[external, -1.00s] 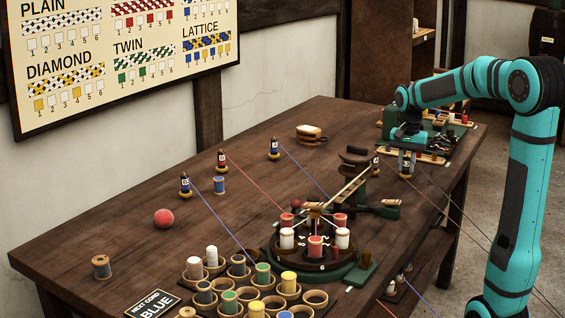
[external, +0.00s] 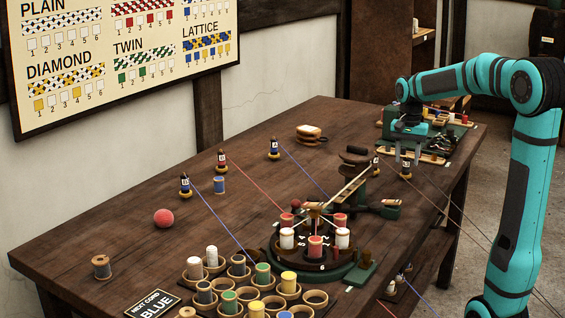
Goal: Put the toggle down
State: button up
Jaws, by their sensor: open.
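A toggle (external: 406,171), dark with a yellowish base and a pale mark, stands upright at the right edge of the table, with a cord running off to the lower right. My gripper (external: 407,156) is just above it, jaws open and pointing down, with a finger on either side of the toggle's top. I cannot tell whether the fingers are clear of it. Similar toggles (external: 185,186), (external: 221,161), (external: 273,149) stand along the far left side with cords running to the round braiding stand (external: 315,262).
Another toggle (external: 376,163) stands close left of my gripper.

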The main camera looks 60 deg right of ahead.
aim_at(407, 158)
notch_tip(407, 158, up, 10)
jog(key=shift+f, duration=0.25)
jog(key=w+a+r+n+t+h, duration=0.15)
jog(key=a+r+n+t, duration=0.25)
jog(key=a, duration=0.6)
jog(key=a+r+n+t+h, duration=0.2)
jog(key=a+r+n+t, duration=0.2)
jog(key=a, duration=0.6)
jog(key=s+a+r+n+t+y, duration=0.1)
jog(key=s+a+r+n+t, duration=0.2)
jog(key=a, duration=0.4)
jog(key=s+a+r+n+t+y, duration=0.2)
jog(key=s+a+r+n+t, duration=0.1)
jog(key=s+a+n+t, duration=0.2)
jog(key=s+a+t, duration=0.1)
jog(key=s+a, duration=0.1)
jog(key=a, duration=0.1)
jog(key=shift+s+a+r, duration=0.15)
jog(key=shift+s+a, duration=0.05)
jog(key=shift+a, duration=0.1)
jog(key=shift+o, duration=0.5)
jog(key=shift+y, duration=0.25)
